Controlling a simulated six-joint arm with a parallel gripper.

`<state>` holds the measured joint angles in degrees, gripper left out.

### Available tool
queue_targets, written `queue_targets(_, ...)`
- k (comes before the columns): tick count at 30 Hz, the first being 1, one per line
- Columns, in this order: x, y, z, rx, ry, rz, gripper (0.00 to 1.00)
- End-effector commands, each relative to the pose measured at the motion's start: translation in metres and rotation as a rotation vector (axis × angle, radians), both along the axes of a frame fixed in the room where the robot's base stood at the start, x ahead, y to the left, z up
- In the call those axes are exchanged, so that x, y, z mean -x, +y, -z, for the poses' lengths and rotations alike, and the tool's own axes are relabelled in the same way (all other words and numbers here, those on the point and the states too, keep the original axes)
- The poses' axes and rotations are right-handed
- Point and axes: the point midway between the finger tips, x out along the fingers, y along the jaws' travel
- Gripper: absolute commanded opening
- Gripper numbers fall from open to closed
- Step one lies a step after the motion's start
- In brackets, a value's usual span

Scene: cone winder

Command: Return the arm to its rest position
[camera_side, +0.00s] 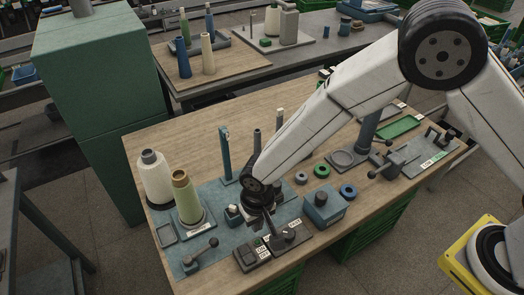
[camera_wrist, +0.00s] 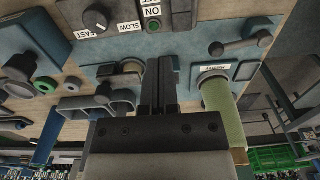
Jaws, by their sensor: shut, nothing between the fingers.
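My gripper (camera_side: 268,224) points down over the front of the blue machine plate (camera_side: 216,246) in the side view. It is just behind the switch box (camera_side: 252,256) and the speed-knob box (camera_side: 288,238). In the wrist view my gripper (camera_wrist: 158,72) has its two dark fingers together with nothing between them. The switch box with a green button (camera_wrist: 153,14) and the SLOW/FAST knob (camera_wrist: 95,19) lie beyond the fingertips. A yellow-green cone (camera_side: 187,200) stands upright on the plate, left of my gripper; it also shows in the wrist view (camera_wrist: 222,115).
A white yarn cone (camera_side: 156,180), a blue post (camera_side: 225,155) and a lever (camera_side: 200,256) stand near my gripper. A blue box (camera_side: 323,207) and several rings are to the right. A green cabinet (camera_side: 100,90) stands behind left. Bare wood (camera_side: 200,150) shows at the back.

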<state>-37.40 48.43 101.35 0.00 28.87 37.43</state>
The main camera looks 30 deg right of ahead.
Motion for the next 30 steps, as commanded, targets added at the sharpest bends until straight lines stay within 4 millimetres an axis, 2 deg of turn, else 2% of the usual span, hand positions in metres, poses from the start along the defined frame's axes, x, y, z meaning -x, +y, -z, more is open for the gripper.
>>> queue_targets(7,-0.013,-0.068,-0.048,-0.021,-0.044,0.007,0.0)
queue_targets(14,-0.006,-0.135,-0.085,-0.027,-0.088,0.008,0.0)
queue_targets(20,0.012,-0.188,-0.112,-0.024,-0.13,0.007,0.0)
queue_targets(24,0.032,-0.223,-0.126,-0.016,-0.159,0.008,0.0)
queue_targets(30,0.061,-0.259,-0.139,0.001,-0.194,0.006,0.0)
